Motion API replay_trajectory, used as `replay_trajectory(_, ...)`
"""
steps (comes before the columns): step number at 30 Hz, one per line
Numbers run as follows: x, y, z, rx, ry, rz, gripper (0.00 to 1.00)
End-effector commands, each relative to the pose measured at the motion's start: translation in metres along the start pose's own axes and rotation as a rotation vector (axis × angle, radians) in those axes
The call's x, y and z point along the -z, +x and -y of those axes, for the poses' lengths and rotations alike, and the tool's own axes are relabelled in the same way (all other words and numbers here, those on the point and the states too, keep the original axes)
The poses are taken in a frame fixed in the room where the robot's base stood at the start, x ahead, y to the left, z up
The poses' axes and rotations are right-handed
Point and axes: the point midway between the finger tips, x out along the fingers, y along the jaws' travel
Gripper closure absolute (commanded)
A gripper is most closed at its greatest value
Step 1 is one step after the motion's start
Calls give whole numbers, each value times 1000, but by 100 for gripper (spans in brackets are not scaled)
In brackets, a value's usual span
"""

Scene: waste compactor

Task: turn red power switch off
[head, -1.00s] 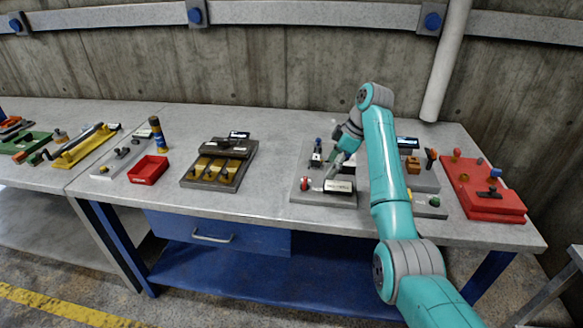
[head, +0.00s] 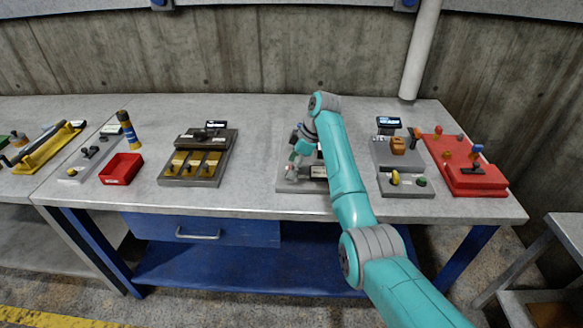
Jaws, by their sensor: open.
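A light grey panel (head: 303,187) lies on the table, mostly behind my teal arm. A small red switch (head: 291,173) is at its front left, partly covered by my gripper, so I cannot tell its position. A white label plate (head: 318,172) is just to its right. My gripper (head: 293,161) is open and hangs over the left side of the panel, right at the red switch. I cannot tell whether it touches the switch. The fingertips are small and hard to make out.
A grey panel with a small display (head: 389,122) and a red panel (head: 474,183) lie to the right. A brown panel with yellow slots (head: 193,180) and a red tray (head: 121,169) lie to the left. Bare table (head: 258,150) separates the brown and light grey panels.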

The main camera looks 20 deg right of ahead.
Motion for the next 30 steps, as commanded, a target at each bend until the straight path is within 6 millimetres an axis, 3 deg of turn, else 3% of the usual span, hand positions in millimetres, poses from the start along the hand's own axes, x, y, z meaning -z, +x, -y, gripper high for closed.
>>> replay_trajectory(13,0,10,0,-1,0,0,23)
replay_trajectory(20,0,10,0,-1,0,0,80)
replay_trajectory(30,0,10,0,-13,26,0,83)
